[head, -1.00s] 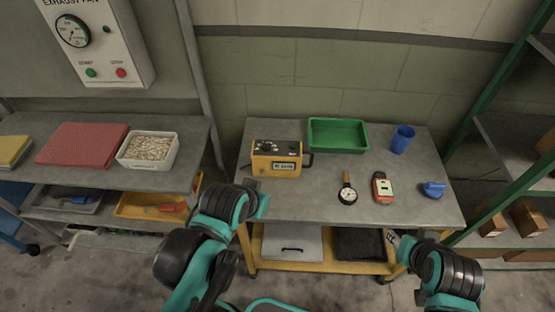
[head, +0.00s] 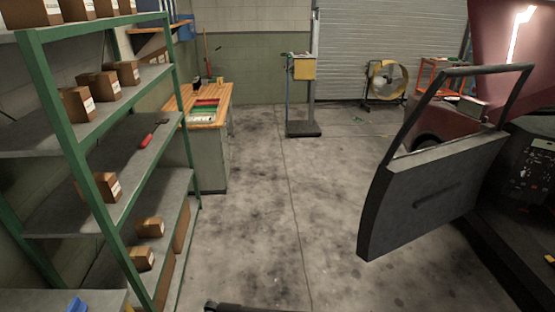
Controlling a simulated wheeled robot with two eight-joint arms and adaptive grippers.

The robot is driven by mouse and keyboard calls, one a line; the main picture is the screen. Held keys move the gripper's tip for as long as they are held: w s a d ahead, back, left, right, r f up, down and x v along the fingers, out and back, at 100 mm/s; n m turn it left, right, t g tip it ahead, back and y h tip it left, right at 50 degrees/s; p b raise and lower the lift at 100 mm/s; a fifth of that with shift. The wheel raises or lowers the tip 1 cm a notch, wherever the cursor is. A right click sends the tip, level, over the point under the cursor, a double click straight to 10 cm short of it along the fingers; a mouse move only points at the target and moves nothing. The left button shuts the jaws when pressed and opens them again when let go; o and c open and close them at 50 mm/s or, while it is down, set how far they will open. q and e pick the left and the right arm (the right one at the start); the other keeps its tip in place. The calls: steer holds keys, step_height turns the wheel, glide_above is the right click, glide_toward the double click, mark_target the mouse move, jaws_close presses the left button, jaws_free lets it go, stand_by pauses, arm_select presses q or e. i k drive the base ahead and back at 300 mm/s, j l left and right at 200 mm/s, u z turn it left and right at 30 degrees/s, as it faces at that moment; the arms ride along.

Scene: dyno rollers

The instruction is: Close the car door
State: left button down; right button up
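The car door (head: 435,195) is a dark panel with an open window frame. It stands swung open at the right of the head view, sticking out to the left from a dark red car (head: 497,50). The inner side of the door with a long handle-like recess seems to face me. A small dark piece, perhaps part of my arm, shows at the bottom edge. Neither gripper can be made out in this view.
A green-framed shelf (head: 120,215) with cardboard boxes stands close on the left. Behind it is a wooden-topped workbench (head: 205,103). A post stand (head: 303,95) and a yellow fan (head: 386,82) are at the back. The concrete floor (head: 275,210) between shelf and door is clear.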

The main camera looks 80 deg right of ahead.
mark_target(410, 196)
steer(key=z, duration=3.75)
steer(key=i+j, duration=1.15)
steer(key=i, duration=0.3)
steer(key=i+j+u, duration=0.1)
steer(key=i+j, duration=0.5)
steer(key=i, duration=0.1)
